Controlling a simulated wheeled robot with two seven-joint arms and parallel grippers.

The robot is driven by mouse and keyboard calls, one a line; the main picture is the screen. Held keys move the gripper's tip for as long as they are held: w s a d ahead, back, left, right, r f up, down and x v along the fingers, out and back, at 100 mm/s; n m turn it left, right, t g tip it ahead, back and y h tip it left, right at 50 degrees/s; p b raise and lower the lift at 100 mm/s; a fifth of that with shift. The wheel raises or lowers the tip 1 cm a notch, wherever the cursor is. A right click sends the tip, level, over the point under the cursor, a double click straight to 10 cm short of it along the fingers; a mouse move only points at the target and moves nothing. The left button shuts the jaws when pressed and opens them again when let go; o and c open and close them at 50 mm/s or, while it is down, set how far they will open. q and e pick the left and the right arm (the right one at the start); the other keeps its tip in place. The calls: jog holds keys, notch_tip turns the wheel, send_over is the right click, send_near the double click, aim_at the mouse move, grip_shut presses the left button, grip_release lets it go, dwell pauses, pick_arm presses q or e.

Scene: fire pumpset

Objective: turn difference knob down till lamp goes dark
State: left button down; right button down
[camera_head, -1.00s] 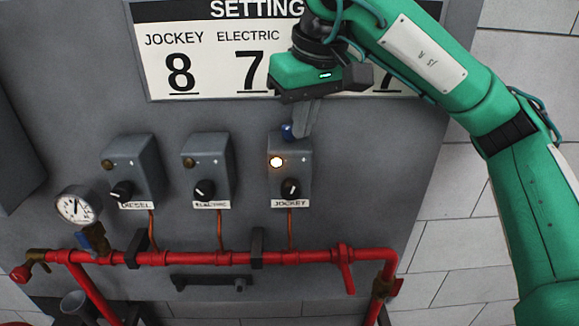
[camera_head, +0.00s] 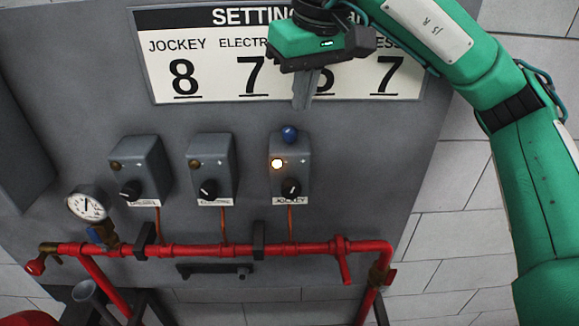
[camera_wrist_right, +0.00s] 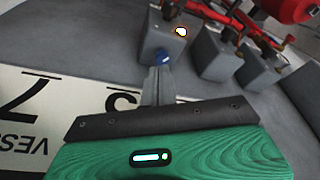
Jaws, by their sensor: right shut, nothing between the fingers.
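The JOCKEY switch box (camera_head: 290,170) is on the grey panel, with a lit lamp (camera_head: 277,164) and a black knob (camera_head: 291,188) on its front. A blue knob (camera_head: 289,134) sits on top of the box. In the right wrist view the blue knob (camera_wrist_right: 164,57) and lit lamp (camera_wrist_right: 181,32) show beyond the fingers. My right gripper (camera_head: 302,103) is shut and empty, above the blue knob and apart from it, in front of the setting sign. It also shows in the right wrist view (camera_wrist_right: 157,72). My left gripper is not in view.
The DIESEL box (camera_head: 139,165) and ELECTRIC box (camera_head: 212,165) stand to the left with dark lamps. A pressure gauge (camera_head: 87,204) is at the lower left. A red pipe (camera_head: 200,250) runs below. The setting sign (camera_head: 215,85) is partly hidden by my right arm.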

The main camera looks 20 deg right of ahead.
aim_at(293, 151)
jog(key=f+m+g, duration=0.1)
jog(key=f+m, duration=0.1)
jog(key=a+f+m+g, duration=0.1)
jog(key=f+m, duration=0.1)
jog(key=w+a+f+m+b, duration=0.1)
jog(key=f+m, duration=0.1)
jog(key=shift+g+h, duration=0.3)
jog(key=shift+g, duration=0.1)
dwell(0.7)
jog(key=shift+w+r, duration=0.1)
jog(key=shift+w, duration=0.1)
dwell(0.4)
jog(key=shift+d, duration=0.35)
dwell(0.4)
jog(key=shift+s, duration=0.35)
